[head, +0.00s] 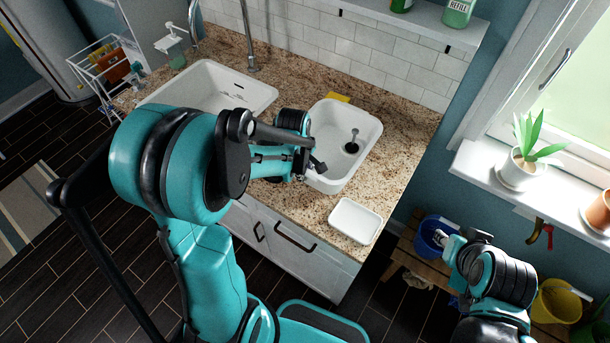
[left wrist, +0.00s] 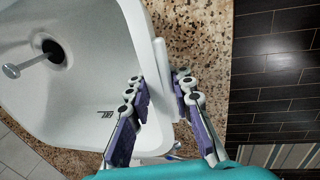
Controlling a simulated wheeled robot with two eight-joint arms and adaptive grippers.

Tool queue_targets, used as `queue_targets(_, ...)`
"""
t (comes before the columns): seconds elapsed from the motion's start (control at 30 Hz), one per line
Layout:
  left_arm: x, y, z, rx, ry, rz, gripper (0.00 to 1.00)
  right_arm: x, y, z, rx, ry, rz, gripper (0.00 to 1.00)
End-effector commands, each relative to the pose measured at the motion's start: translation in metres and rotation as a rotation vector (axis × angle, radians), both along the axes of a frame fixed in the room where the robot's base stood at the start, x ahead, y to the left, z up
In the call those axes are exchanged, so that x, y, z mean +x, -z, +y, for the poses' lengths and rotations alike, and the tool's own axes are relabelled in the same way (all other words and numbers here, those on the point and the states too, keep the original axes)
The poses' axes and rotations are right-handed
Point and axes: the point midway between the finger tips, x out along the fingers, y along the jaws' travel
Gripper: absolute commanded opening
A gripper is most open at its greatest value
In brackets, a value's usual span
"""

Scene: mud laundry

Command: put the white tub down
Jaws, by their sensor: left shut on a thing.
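The white tub (head: 325,176), a deep rounded basin, is at the counter's right half. A dark round spot and a grey stick-like piece show inside it. My left gripper (head: 314,165) is at its left wall. In the left wrist view my left gripper (left wrist: 163,105) has its fingers on either side of the tub's rim (left wrist: 158,62), shut on it. I cannot tell whether the tub's underside touches the counter. My right gripper (head: 446,243) is at lower right, over a blue bucket, its finger opening unclear.
A white sink (head: 250,90) is left of the tub on the speckled counter (head: 405,125). A small white tray (head: 355,221) lies near the counter's front right corner. A yellow item (head: 338,97) is behind the tub. The blue bucket (head: 429,232) stands on a wooden bench.

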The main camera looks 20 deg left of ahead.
Motion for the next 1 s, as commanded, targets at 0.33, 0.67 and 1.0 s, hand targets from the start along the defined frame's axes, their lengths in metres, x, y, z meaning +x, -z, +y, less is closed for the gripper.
queue_targets(0.33, 0.000, 0.015, 0.000, 0.000, 0.000, -0.001, 0.00, 0.000, 0.004, 0.000, 0.000, 0.000, 0.000, 0.34)
queue_targets(0.67, 0.000, 0.016, 0.000, 0.000, 0.000, 0.000, 0.42, 0.000, 0.005, 0.000, 0.000, 0.000, 0.000, 0.34)
queue_targets(1.0, -0.002, 0.000, 0.000, 0.000, 0.000, 0.000, 0.42, 0.000, -0.001, 0.000, 0.000, 0.000, 0.000, 0.34)
